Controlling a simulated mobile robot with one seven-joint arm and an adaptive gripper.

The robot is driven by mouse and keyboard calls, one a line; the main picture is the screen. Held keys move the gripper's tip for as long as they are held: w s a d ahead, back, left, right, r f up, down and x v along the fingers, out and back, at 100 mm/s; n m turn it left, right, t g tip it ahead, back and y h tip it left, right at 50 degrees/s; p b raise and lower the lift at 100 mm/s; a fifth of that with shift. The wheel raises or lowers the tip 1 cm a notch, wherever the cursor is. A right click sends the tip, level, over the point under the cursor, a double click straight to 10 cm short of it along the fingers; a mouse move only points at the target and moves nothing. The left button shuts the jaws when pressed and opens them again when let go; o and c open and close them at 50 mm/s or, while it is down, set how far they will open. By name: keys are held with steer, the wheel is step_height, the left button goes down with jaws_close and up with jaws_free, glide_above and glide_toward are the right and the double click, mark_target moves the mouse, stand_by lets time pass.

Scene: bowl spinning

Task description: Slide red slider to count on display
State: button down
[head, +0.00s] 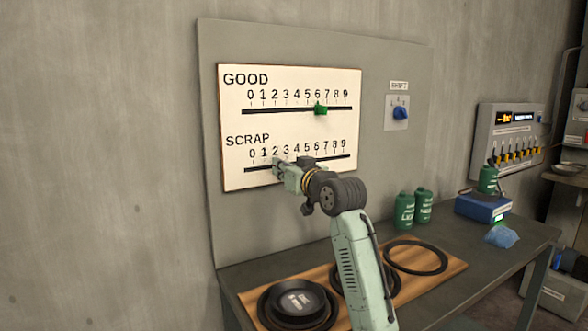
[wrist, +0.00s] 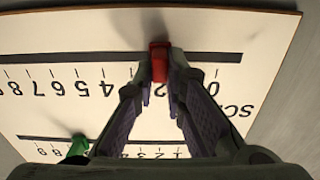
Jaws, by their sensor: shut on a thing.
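The white board carries a GOOD scale (head: 297,100) above a SCRAP scale (head: 335,150), each numbered 0 to 9 with a black slot. My gripper (head: 276,165) is at the left part of the SCRAP slot, its fingers shut on the red slider (wrist: 159,62). In the wrist view, which is upside down, the slider stands in the slot around 2; the fingers partly cover the digits there. The head view hides the slider behind my gripper. A lit display (head: 507,118) on the grey box at right is too small to read.
A green slider (head: 320,109) stands near 6 on the GOOD slot. A blue knob (head: 400,112) is right of the board. Below are black bowls (head: 297,300), a black ring (head: 416,257) and green cans (head: 405,208) on the table. The SCRAP slot looks clear to the right.

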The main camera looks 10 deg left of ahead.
steer(key=c, duration=1.6)
jaws_free()
steer(key=shift+c, duration=0.2)
steer(key=v, duration=1.2)
